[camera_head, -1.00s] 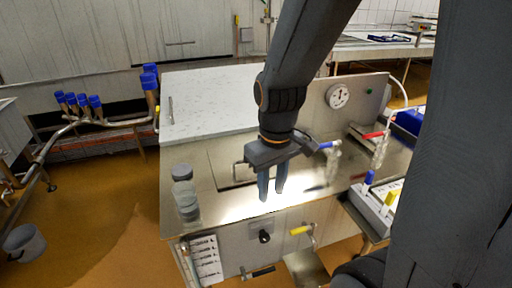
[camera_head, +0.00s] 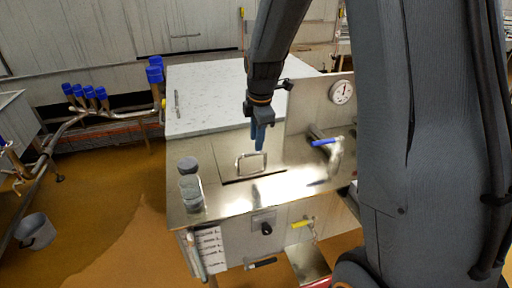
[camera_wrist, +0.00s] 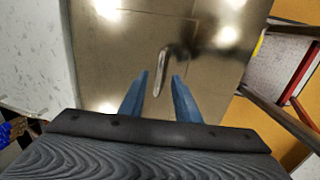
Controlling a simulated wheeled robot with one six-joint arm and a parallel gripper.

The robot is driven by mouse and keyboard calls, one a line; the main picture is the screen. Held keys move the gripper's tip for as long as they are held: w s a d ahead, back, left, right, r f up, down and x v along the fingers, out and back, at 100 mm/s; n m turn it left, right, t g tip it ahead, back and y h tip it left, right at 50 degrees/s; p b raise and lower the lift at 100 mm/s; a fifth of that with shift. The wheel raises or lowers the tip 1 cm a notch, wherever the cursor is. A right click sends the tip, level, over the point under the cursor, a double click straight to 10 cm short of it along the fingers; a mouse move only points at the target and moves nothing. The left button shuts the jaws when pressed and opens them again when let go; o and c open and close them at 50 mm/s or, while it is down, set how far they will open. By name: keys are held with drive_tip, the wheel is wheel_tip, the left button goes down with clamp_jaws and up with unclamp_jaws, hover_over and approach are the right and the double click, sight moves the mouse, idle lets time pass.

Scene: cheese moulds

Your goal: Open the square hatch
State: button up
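The square hatch (camera_head: 229,160) is a flat metal panel lying shut in the steel top of the machine. Its upright loop handle (camera_head: 238,165) stands near its front edge, above a dark seam. My gripper (camera_head: 260,148) points down over the hatch, just behind and above the handle in the head view. In the wrist view the two blue fingers are apart with nothing between them (camera_wrist: 160,76). The handle (camera_wrist: 162,72) shows edge-on just beyond the fingertips, roughly in line with the gap. I cannot tell whether a finger touches it.
A white speckled lid (camera_head: 215,95) covers the machine's back part. A blue-handled valve (camera_head: 325,142) and a dial gauge (camera_head: 342,92) are to the right. Blue-capped pipes (camera_head: 155,75) stand at the left.

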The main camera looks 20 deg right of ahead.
sight(256, 154)
drive_tip(key=shift+w+f+p, duration=0.15)
drive_tip(key=shift+w+f, duration=0.1)
drive_tip(key=shift+f, duration=0.95)
drive_tip(key=shift+w+f+p, duration=0.15)
drive_tip(key=shift+w+f, duration=0.1)
drive_tip(key=shift+f, duration=0.9)
clamp_jaws()
